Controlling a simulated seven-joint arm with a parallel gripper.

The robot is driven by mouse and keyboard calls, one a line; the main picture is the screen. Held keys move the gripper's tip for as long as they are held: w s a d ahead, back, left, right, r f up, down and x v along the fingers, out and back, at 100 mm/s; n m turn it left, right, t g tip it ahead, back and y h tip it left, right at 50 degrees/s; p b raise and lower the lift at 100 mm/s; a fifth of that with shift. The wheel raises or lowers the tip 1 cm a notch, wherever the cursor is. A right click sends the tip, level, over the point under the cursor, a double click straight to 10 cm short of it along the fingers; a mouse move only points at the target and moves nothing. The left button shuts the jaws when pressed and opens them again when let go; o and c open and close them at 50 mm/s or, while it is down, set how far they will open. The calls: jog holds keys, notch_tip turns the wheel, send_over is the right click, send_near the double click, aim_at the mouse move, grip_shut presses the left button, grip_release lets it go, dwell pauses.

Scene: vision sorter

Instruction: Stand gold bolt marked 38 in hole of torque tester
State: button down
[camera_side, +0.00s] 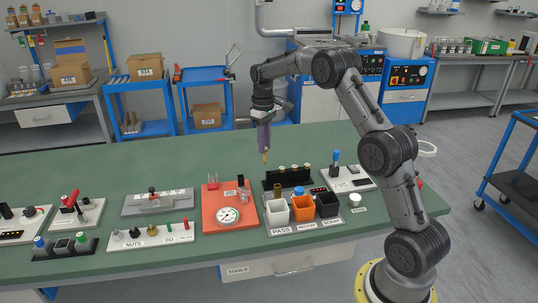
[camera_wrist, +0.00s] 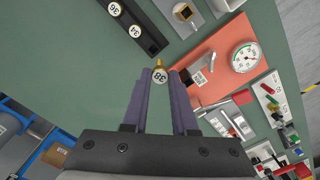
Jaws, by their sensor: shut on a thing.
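My gripper (camera_side: 265,149) is shut on the gold bolt (camera_side: 265,157) and holds it above the green table, behind the torque tester. In the wrist view the bolt's round head (camera_wrist: 160,76) reads 38 and sits between the tips of the two purple fingers (camera_wrist: 160,84). The torque tester is an orange-red plate (camera_side: 213,216) with a round white dial (camera_side: 228,215), also at right in the wrist view (camera_wrist: 222,45). A grey fitting and a label stand on its plate. I cannot make out its hole clearly.
A black rack (camera_wrist: 150,41) holds bolts marked 36 and 34. White, orange and black bins (camera_side: 303,208) stand right of the tester, on a PASS tray. A nuts tray (camera_side: 150,236) and a grey block (camera_side: 158,203) lie left. The table behind the tester is clear.

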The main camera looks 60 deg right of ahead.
jog(key=w+a+r+n, duration=0.3)
jog(key=w+a, duration=0.2)
jog(key=a, duration=0.1)
jog(key=shift+w+a+f, duration=0.1)
jog(key=shift+f, duration=1.4)
jog(key=shift+w+a+f, duration=0.1)
jog(key=shift+f, duration=1.35)
jog(key=shift+s+f, duration=0.1)
jog(key=shift+f, duration=1.7)
jog(key=shift+c, duration=1.1)
grip_release()
notch_tip(320, 180, up, 8)
